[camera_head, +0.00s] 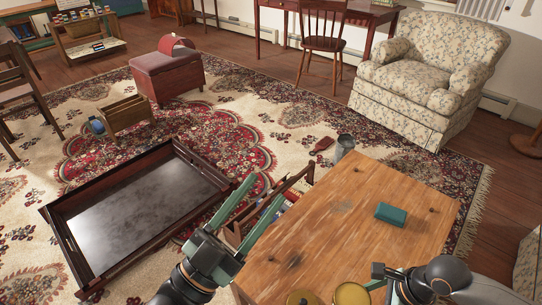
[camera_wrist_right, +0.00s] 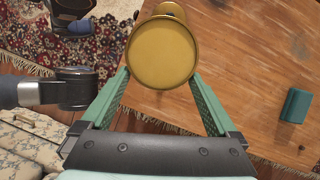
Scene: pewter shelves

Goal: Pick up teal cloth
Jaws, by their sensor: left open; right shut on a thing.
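The teal cloth (camera_head: 391,214) is a small folded block lying on the wooden table, right of its middle. It also shows at the right in the right wrist view (camera_wrist_right: 295,105). My right gripper (camera_wrist_right: 160,78) is shut on a gold round-topped object (camera_wrist_right: 163,52), with a finger on each side; in the head view this object (camera_head: 351,294) is at the table's near edge. The cloth is apart from both grippers. My left gripper (camera_head: 268,190) is open and empty, by the table's left edge.
A second gold round object (camera_head: 302,298) stands beside the held one. A dark-framed tray table (camera_head: 68,232) and a magazine rack lie left of the wooden table (camera_head: 330,225). A metal can (camera_head: 345,145) and a floral armchair (camera_head: 425,75) are behind. The tabletop around the cloth is clear.

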